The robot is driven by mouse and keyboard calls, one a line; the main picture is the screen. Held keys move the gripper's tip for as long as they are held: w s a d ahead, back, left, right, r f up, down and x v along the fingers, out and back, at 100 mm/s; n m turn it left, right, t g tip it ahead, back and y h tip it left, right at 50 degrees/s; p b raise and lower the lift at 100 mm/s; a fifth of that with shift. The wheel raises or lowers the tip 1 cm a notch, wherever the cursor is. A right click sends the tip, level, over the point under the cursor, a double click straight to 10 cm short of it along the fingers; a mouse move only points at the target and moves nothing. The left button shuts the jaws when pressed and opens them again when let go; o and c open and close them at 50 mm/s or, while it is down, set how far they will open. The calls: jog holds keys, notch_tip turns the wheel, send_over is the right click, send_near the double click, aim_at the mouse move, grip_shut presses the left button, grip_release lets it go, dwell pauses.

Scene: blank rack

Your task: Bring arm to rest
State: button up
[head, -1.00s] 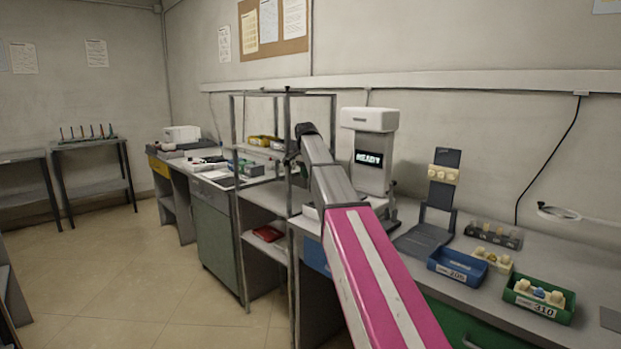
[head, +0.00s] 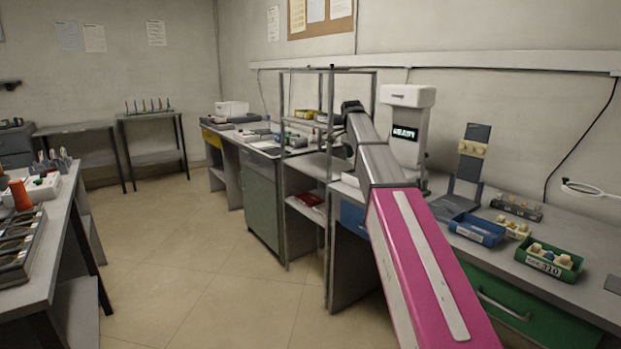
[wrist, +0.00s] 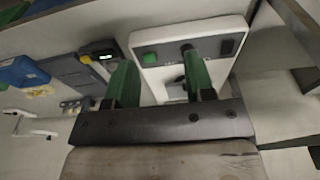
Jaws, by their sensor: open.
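My arm, with pink and grey links, reaches forward over the bench in the head view. Beyond the fingers is a white device panel (wrist: 190,52) with a green button and dark switches. I cannot tell whether the fingers touch it.
The white machine with a lit display (head: 408,110) stands right of my arm. A blue bin (head: 477,231) and a green bin (head: 549,261) sit on the right bench. A metal shelf frame (head: 331,150) rises beside the arm. Another bench (head: 45,245) is at left; the floor between is clear.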

jog(key=s+f+n, duration=0.2)
jog(key=s+f, duration=0.6)
jog(key=f, duration=0.3)
jog(key=s+d+f+n+y, duration=0.1)
jog(key=s+f+n, duration=0.2)
jog(key=s+f, duration=0.6)
jog(key=s+f+n, duration=0.2)
jog(key=s+f, duration=0.4)
jog(key=f, duration=0.6)
jog(key=s+f+n+g, duration=0.1)
jog(key=s+f+n, duration=0.2)
jog(key=s+f, duration=0.6)
jog(key=s, duration=0.4)
jog(key=shift+d+f+n, duration=0.25)
jog(key=shift+d+n, duration=0.05)
jog(key=shift+n, duration=0.1)
